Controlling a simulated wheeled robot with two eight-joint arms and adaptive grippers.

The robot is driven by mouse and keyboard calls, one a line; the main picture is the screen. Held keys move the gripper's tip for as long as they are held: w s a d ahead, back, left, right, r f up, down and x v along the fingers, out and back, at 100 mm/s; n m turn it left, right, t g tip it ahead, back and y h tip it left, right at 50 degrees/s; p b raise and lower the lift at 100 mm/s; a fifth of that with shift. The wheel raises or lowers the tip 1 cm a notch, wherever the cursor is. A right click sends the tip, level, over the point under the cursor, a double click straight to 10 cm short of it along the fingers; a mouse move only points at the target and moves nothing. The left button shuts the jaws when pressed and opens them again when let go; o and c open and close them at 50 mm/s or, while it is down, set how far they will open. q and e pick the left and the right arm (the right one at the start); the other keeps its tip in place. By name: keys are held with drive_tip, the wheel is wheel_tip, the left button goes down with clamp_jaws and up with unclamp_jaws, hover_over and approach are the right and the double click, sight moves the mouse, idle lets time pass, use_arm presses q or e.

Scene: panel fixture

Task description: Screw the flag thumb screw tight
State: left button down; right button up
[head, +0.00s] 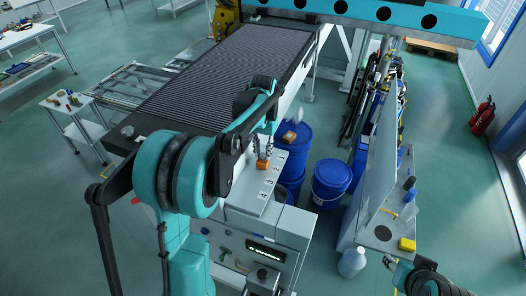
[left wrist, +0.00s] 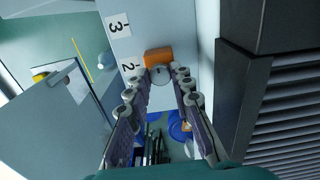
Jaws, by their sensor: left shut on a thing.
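The panel (head: 252,196) is a light grey plate with numbered white labels, sloping beside the conveyor. A small orange block (head: 263,163) sits on it, and it also shows in the left wrist view (left wrist: 158,56) beside labels 2 and 3. A small grey rounded piece, seemingly the flag thumb screw (left wrist: 158,74), is at the block's near face. My left gripper (head: 262,147) is at the block, its fingertips on either side of the screw, shut on it. The screw's thread is hidden. My right gripper (head: 391,262) is at the lower right, away from the panel; its jaws are too small to read.
The dark ribbed conveyor (head: 225,75) lies behind my left arm. Blue drums (head: 331,180) stand right of the panel. A grey bench (head: 383,235) with a yellow block (head: 407,244) is near my right gripper. Open green floor lies further right.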

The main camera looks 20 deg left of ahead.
sight(263, 155)
use_arm(q)
drive_tip(key=c, duration=1.3)
unclamp_jaws()
drive_tip(key=shift+r, duration=0.1)
wheel_tip(263, 155, up, 12)
drive_tip(key=shift+s, duration=0.1)
